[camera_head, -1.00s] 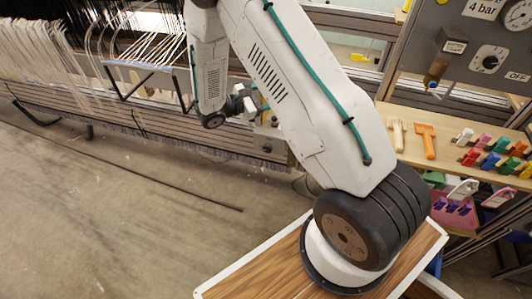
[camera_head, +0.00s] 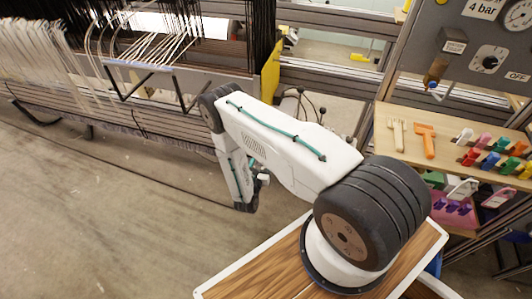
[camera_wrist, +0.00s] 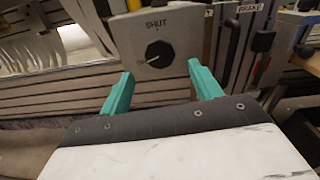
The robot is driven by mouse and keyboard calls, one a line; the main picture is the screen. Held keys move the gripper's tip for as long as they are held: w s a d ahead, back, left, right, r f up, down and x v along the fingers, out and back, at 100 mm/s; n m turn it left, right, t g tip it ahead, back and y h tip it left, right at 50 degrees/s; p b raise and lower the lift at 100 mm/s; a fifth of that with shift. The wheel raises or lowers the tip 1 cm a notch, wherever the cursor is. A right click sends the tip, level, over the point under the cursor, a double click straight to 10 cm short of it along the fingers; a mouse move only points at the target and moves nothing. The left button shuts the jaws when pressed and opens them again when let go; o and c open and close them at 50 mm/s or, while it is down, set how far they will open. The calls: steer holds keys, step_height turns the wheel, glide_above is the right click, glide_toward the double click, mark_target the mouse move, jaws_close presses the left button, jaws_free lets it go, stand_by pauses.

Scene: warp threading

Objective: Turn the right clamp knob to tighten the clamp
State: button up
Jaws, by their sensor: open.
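In the wrist view a grey box (camera_wrist: 184,24) marked "SHUT" carries a round black knob (camera_wrist: 158,54) with a pale pointer line. It looks like the clamp knob; no wording there says left or right. My gripper (camera_wrist: 161,88) is open, with its two teal fingers apart and nothing between them. The knob appears above and between the fingertips, with a gap left between them and it. In the head view my arm is folded low in front of the loom, and I cannot make out the gripper's fingers or the knob there.
A yellow plate (camera_head: 271,72) and black ball-ended levers (camera_head: 311,103) stand behind my arm. The loom's beam (camera_head: 130,120) runs to the left. A wooden shelf (camera_head: 440,115) with small tools is at the right. In the wrist view a "BRAKE" label (camera_wrist: 250,8) is nearby.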

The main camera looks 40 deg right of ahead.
steer(key=x, duration=0.5)
steer(key=shift+w+d, duration=0.2)
steer(key=shift+d, duration=0.05)
steer(key=c, duration=1)
